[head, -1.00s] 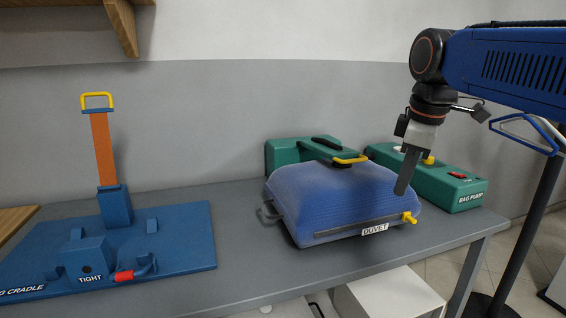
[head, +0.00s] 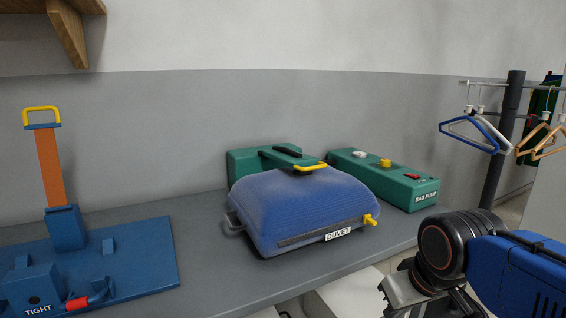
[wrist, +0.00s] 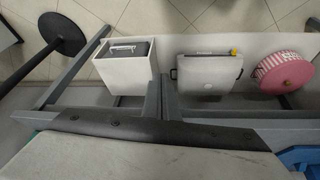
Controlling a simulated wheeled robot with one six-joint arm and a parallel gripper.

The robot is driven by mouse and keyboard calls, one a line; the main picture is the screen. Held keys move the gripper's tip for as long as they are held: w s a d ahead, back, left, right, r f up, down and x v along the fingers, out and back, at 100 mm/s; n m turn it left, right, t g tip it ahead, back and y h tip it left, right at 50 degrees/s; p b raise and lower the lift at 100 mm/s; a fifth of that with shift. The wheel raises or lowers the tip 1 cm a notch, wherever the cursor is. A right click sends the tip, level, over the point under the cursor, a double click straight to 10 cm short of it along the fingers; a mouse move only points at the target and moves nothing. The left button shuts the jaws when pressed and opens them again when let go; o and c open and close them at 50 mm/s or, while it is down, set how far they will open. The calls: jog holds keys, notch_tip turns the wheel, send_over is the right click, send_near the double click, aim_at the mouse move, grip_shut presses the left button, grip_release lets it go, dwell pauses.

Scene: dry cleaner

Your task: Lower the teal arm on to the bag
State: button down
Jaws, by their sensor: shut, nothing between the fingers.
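The blue duvet bag (head: 300,207), puffed up and labelled DUVET, lies on the grey table. Behind it stands a teal housing (head: 240,166). The teal arm (head: 275,158), with a dark top strip and a yellow handle (head: 311,167), reaches forward from it over the bag's top back edge. The handle sits low at the bag's surface; I cannot tell whether it presses on it. My gripper (head: 402,298) is at the lower right, beyond the table's front edge, well apart from the bag and arm. It is shut and empty; its fingertips are cut off by the frame.
A teal bag pump (head: 390,178) stands right of the bag. A blue cradle (head: 130,258) with an upright orange strap post (head: 52,168) is at left. Hangers (head: 468,135) hang at right. Below the table are a white bin (wrist: 125,73) and a pink striped round box (wrist: 285,72).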

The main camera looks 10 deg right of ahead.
aim_at(292, 162)
jog(key=w+a+r+n+g, duration=0.1)
jog(key=w+a+r+n, duration=0.2)
jog(key=w+r+n, duration=0.6)
jog(key=w+a+r+n+g, duration=0.15)
jog(key=w+r+n, duration=0.35)
jog(key=w+r, duration=0.85)
jog(key=w+a+r+n+g, duration=0.1)
jog(key=w+a+r+n, duration=0.5)
jog(key=r, duration=0.9)
jog(key=shift+n, duration=0.3)
jog(key=w+f, duration=0.1)
jog(key=f, duration=0.3)
jog(key=w+d+f, duration=0.1)
jog(key=f, duration=0.9)
jog(key=shift+w+d, duration=0.4)
jog(key=shift+s+d+f, duration=0.1)
jog(key=shift+s+f, duration=0.1)
jog(key=shift+f, duration=0.8)
jog(key=shift+s+f, duration=0.15)
jog(key=shift+f, duration=0.8)
jog(key=shift+r, duration=0.1)
